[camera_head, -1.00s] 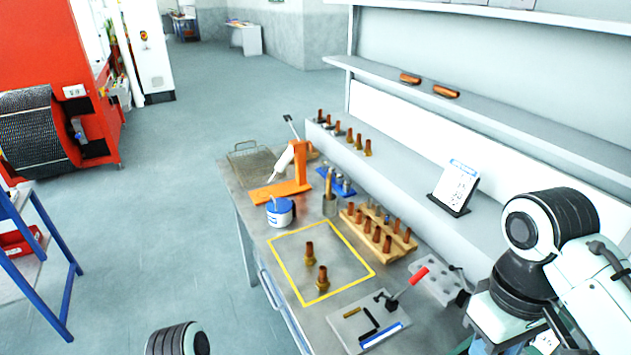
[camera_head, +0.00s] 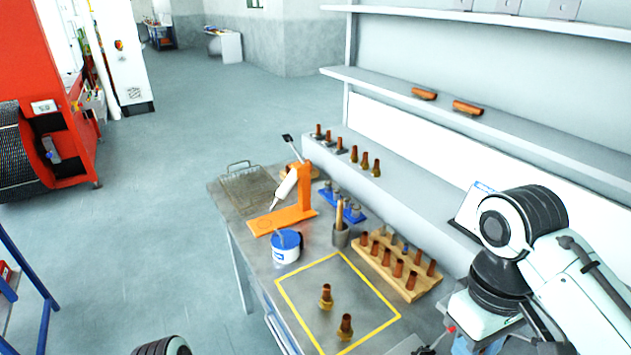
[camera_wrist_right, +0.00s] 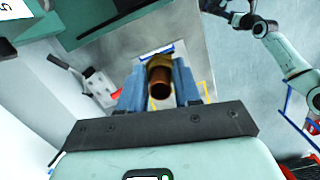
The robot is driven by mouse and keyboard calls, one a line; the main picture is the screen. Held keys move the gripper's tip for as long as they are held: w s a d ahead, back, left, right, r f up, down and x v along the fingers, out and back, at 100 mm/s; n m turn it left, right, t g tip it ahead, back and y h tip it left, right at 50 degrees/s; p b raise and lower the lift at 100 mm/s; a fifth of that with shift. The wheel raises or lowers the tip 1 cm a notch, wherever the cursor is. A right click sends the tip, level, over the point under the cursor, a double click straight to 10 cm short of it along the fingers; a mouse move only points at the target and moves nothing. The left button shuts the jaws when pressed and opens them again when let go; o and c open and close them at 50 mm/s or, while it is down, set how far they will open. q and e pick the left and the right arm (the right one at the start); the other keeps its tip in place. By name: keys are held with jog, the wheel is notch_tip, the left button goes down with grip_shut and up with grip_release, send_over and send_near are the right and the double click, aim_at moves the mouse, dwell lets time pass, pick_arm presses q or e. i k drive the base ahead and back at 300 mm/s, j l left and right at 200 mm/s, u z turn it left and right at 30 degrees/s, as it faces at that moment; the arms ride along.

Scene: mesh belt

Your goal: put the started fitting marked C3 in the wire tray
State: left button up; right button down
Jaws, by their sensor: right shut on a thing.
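The wire tray (camera_head: 233,190) lies at the far left end of the bench and looks empty. In the right wrist view my right gripper (camera_wrist_right: 160,88) is shut on a copper-coloured fitting (camera_wrist_right: 161,80), seen end-on between the blue fingers. No C3 mark is legible on it. In the head view my right arm comes in from the right, and its gripper is not clearly shown. Two fittings (camera_head: 326,297) (camera_head: 345,327) with brass bases stand upright inside the yellow outline. My left arm's end shows small at the top of the wrist view, its jaws unclear.
A wooden rack (camera_head: 412,288) of several copper pieces stands right of the yellow outline (camera_head: 290,300). A blue-lidded tub (camera_head: 286,247), orange stand (camera_head: 304,190) and grey cup (camera_head: 341,236) stand between outline and tray. Several fittings line the ledge (camera_head: 400,185).

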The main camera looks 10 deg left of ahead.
aim_at(251, 191)
jog(key=i+j, duration=0.3)
jog(key=j, duration=0.15)
jog(key=i+j, duration=0.3)
jog(key=j, duration=0.2)
jog(key=i+j, duration=0.3)
jog(key=j, duration=0.15)
jog(key=i+j, duration=0.3)
jog(key=j, duration=0.15)
jog(key=i+j, duration=0.35)
jog(key=j, duration=0.15)
jog(key=i+j, duration=0.3)
jog(key=j, duration=0.15)
jog(key=i+j, duration=0.3)
jog(key=j, duration=0.2)
